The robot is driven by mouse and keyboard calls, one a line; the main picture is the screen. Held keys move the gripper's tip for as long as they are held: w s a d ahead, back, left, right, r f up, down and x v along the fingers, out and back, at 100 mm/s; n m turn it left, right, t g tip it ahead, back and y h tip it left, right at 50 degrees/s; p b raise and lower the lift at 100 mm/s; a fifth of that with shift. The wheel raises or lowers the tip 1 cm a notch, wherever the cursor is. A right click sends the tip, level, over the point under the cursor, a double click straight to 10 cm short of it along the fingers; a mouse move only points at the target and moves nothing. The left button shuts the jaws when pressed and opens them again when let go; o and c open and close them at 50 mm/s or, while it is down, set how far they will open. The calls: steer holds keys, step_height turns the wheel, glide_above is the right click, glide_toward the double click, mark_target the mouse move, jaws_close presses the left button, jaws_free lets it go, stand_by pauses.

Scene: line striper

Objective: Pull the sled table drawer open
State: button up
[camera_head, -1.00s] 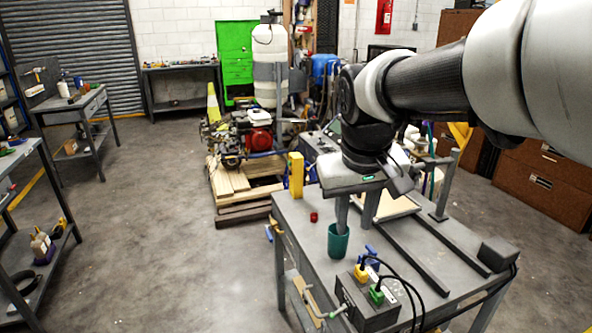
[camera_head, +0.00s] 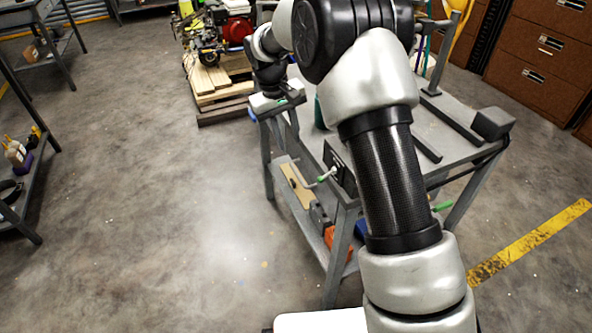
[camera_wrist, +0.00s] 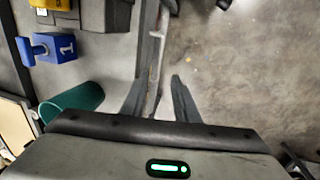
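The grey sled table (camera_head: 436,126) stands right of centre in the head view, partly hidden behind my arm. My gripper (camera_head: 282,115) is low at the table's left edge, pointing down. In the wrist view my gripper (camera_wrist: 157,84) has its two fingers apart. A narrow grey bar (camera_wrist: 154,62) along the table edge runs between the fingers; I cannot tell whether it is the drawer's handle or whether a finger touches it. The drawer front is not clearly visible in either view.
A clamp with a green-tipped handle (camera_head: 322,178) juts from the table's left side. The floor (camera_head: 190,200) left of the table is clear.

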mark_target(297, 174)
steer(key=f+b, duration=0.1)
steer(key=f, duration=0.3)
steer(key=d+f, duration=0.1)
steer(key=f, duration=0.3)
steer(key=w+d+f+b, duration=0.1)
steer(key=f, duration=0.4)
steer(key=shift+d+b, duration=0.2)
steer(key=shift+b, duration=0.1)
jaws_close()
